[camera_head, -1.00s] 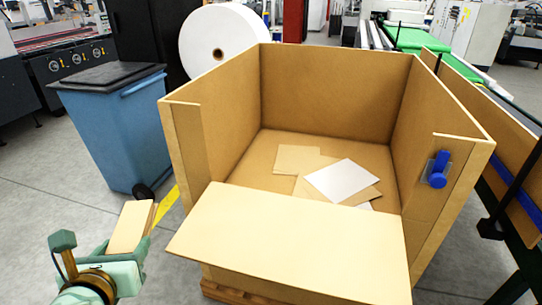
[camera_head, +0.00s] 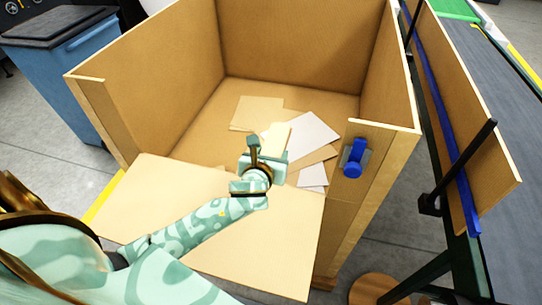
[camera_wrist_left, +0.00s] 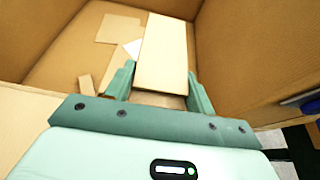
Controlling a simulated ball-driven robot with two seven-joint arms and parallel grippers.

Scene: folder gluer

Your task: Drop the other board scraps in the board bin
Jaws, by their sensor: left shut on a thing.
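My left gripper (camera_head: 264,160) is over the inside of the large cardboard board bin (camera_head: 180,205), just past its lowered front flap. It is shut on a tan board scrap (camera_head: 278,134), which also shows between the fingers in the left wrist view (camera_wrist_left: 162,50). In the bin lie a tan scrap (camera_head: 252,113), a white sheet (camera_head: 308,130) and a smaller white piece (camera_head: 313,176). The left wrist view also shows a small tan strip (camera_wrist_left: 86,84) low in the bin. My right gripper is not in view.
A blue wheeled bin (camera_head: 60,60) with a dark lid stands at the back left. A blue clamp-like part (camera_head: 354,158) sits on the bin's right front wall. A conveyor with upright tan boards (camera_head: 465,110) runs along the right side.

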